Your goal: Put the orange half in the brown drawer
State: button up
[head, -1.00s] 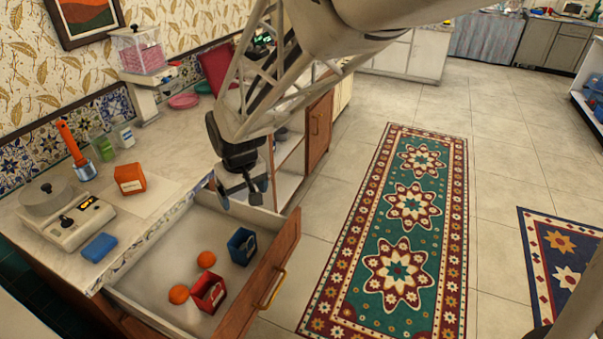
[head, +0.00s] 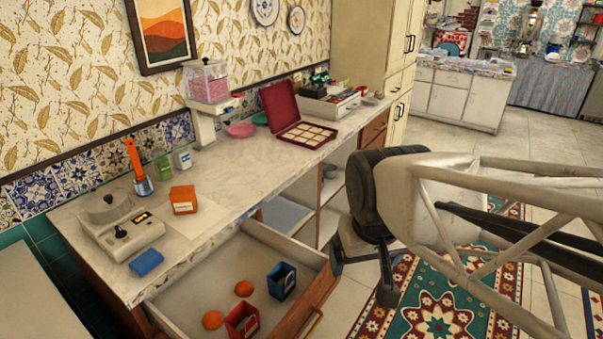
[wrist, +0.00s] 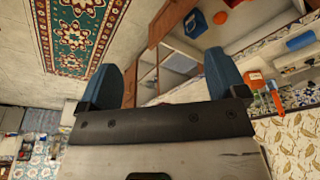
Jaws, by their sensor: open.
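The brown drawer (head: 322,292) is pulled open, with a pale inside and a wooden front with a brass handle. Two round orange pieces, which look like orange halves, lie in it: one (head: 244,288) towards the back and one (head: 212,320) nearer the front. One orange piece (wrist: 221,18) also shows in the wrist view. My gripper (head: 362,276) is open and empty, in the air to the right of the drawer, over the floor side. Its two blue-grey fingers (wrist: 164,75) stand wide apart in the wrist view.
A red box (head: 241,321) and a blue box (head: 281,281) stand in the drawer beside the orange pieces. The counter (head: 235,203) above holds a scale (head: 122,228), an orange box (head: 184,200), a blue sponge-like block (head: 146,262) and an open burgundy case (head: 283,107).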

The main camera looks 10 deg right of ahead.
jog(key=shift+s+d+r, duration=0.1)
jog(key=shift+s+d, duration=0.05)
jog(key=shift+s, duration=0.45)
jog(key=shift+s+d+r, duration=0.1)
jog(key=shift+s+d, duration=0.05)
jog(key=shift+s, duration=0.4)
dwell(0.6)
